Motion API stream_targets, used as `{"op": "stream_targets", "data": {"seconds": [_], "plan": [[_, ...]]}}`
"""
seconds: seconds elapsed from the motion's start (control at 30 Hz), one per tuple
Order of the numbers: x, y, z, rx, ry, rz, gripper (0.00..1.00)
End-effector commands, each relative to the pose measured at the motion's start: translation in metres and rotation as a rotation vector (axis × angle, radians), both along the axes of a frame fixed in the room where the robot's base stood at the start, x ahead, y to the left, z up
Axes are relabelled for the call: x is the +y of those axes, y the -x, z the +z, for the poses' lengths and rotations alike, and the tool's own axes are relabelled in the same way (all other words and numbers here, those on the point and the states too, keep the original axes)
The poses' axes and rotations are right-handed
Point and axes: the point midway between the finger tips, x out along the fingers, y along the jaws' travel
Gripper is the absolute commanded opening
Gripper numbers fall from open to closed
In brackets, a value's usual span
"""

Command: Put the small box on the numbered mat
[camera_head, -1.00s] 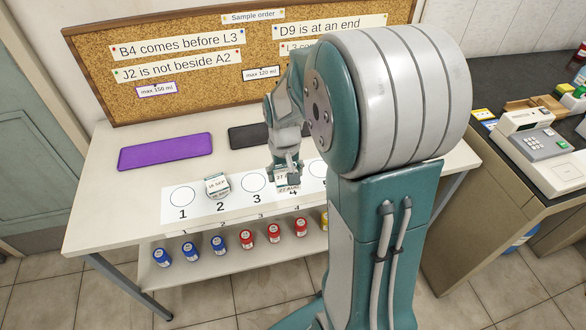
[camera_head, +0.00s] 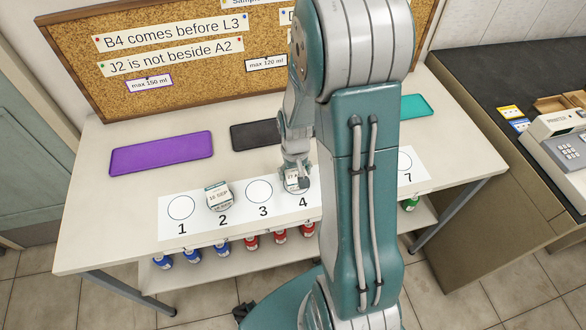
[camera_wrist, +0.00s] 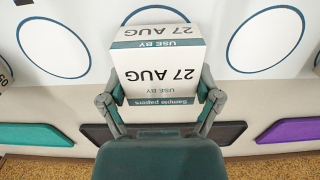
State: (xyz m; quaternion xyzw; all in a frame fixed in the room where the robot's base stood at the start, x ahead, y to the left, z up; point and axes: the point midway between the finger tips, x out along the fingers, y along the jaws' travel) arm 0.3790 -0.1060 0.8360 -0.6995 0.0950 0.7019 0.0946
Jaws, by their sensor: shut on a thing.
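My gripper (camera_head: 297,170) is shut on a small white and teal box (camera_head: 291,181). In the wrist view the box (camera_wrist: 158,62) shows "27 AUG", "USE BY" and "Sample papers" between the two fingers. The numbered mat (camera_head: 241,214) is a white strip with a row of circles along the table's front. The held box is at circle 4, hiding much of it. I cannot tell whether its base touches the mat. A second box (camera_head: 219,197), marked "10 SEP", stands at circle 2.
Circles 1, 3 and 7 look empty; my arm hides the stretch between 4 and 7. Purple (camera_head: 161,153), black (camera_head: 258,135) and teal (camera_head: 416,106) pads lie behind the mat. A corkboard (camera_head: 190,75) stands at the back. Coloured bottles (camera_head: 251,242) are on a shelf below.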

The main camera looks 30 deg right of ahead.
Motion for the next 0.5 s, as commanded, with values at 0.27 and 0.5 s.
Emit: {"op": "stream_targets", "data": {"seconds": [0.27,0.5], "plan": [[-0.0003,0.0025,-0.0116,-0.002,0.001,0.000,0.34],[-0.0002,0.0022,-0.0136,-0.001,0.000,0.000,1.00]]}}
